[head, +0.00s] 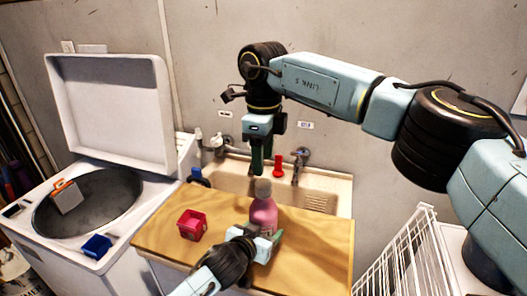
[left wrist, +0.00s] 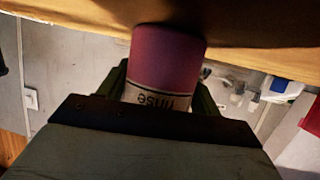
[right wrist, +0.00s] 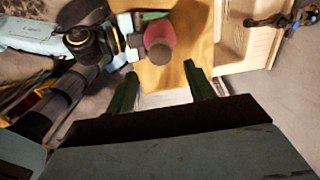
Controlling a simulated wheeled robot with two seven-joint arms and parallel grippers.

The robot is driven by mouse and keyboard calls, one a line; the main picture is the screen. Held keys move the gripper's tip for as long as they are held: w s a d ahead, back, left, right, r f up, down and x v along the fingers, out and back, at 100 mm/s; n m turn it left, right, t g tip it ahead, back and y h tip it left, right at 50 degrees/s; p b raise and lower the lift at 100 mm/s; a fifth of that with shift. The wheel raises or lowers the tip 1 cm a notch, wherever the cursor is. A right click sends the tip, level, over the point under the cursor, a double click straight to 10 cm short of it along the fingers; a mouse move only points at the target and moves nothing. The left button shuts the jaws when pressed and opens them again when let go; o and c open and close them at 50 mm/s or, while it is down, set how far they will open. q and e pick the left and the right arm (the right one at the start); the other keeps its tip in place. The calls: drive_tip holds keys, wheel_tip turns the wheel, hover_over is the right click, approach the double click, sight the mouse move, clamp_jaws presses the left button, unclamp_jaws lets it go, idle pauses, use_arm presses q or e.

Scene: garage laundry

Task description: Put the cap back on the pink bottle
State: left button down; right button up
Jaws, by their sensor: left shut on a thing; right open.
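The pink bottle (head: 264,215) stands upright on the wooden counter with a grey cap (head: 263,188) on its top; whether the cap is fully seated I cannot tell. My left gripper (head: 265,240) is shut around the bottle's lower body. In the left wrist view the bottle (left wrist: 165,65) sits between the fingers, with a label reading "rinse". My right gripper (head: 259,166) points down just above the cap, open and empty. In the right wrist view the cap (right wrist: 160,53) shows beyond the parted green fingers, apart from them.
A red open box (head: 192,225) stands on the counter (head: 320,240) left of the bottle. The sink (head: 325,192) with taps lies behind. A washer with its lid (head: 112,110) raised stands left, with a blue box (head: 97,247) on its edge. A white wire rack (head: 410,255) is at right.

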sight(263, 184)
wheel_tip(263, 184, down, 7)
drive_tip(key=shift+f, duration=0.2)
drive_tip(key=shift+c, duration=0.4)
drive_tip(key=c, duration=0.9)
drive_tip(key=shift+m, duration=0.9)
drive_tip(key=shift+c, duration=0.2)
drive_tip(key=o, duration=1.2)
drive_tip(key=shift+c, duration=0.2)
wheel_tip(263, 184, up, 12)
